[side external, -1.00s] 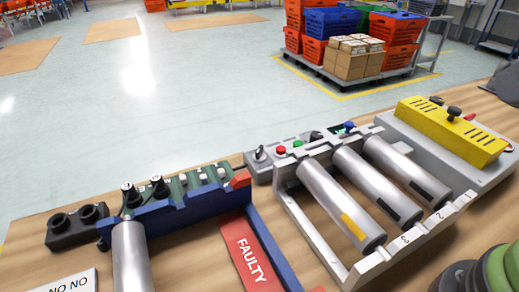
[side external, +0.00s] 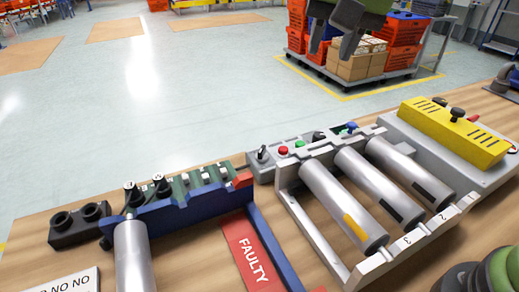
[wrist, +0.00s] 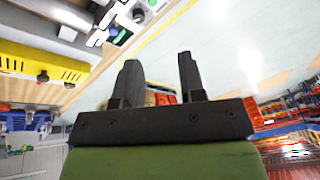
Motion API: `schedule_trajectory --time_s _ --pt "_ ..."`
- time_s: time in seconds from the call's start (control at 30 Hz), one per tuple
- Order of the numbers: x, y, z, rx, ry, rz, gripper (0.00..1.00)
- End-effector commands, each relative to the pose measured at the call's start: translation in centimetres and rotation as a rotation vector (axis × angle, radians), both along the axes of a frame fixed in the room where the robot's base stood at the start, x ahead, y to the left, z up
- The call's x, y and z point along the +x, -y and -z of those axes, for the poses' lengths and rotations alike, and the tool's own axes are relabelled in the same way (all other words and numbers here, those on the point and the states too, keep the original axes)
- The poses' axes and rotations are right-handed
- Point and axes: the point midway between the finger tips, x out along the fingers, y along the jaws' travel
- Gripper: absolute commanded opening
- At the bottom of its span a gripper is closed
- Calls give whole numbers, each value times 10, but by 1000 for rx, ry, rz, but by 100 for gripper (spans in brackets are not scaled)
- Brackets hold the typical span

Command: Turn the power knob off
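A narrow grey control panel (side external: 263,171) lies behind the white roller rack in the side view. It carries a knob with a lever (side external: 262,153) at its left end, a red button (side external: 283,150), a green button (side external: 300,144) and a black knob (side external: 318,136). I cannot read labels to tell which knob is the power knob. My gripper (side external: 335,38) hangs high at the top of the side view, apart from the panel. Its dark fingers are spread and empty, as the wrist view (wrist: 158,65) shows. Part of the panel shows at the top of the wrist view.
The white rack (side external: 310,236) holds three metal rollers. A yellow-topped unit (side external: 452,132) stands at right. A blue fixture (side external: 180,214) and red FAULTY plate (side external: 248,252) lie at left. Crates and boxes (side external: 355,62) stand on a cart beyond the bench.

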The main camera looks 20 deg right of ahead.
Motion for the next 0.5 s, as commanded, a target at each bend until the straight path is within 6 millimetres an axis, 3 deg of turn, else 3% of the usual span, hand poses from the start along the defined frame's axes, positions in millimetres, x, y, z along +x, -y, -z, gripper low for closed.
schedule_trajectory --time_s 0.1,0.2,0.4,0.5 --pt "31 -28 37 -50 -30 52 37" --pt "50 -50 71 -91 -38 106 37" --pt "67 -82 130 -156 -23 196 37" --pt "68 -90 147 -174 -14 223 37"
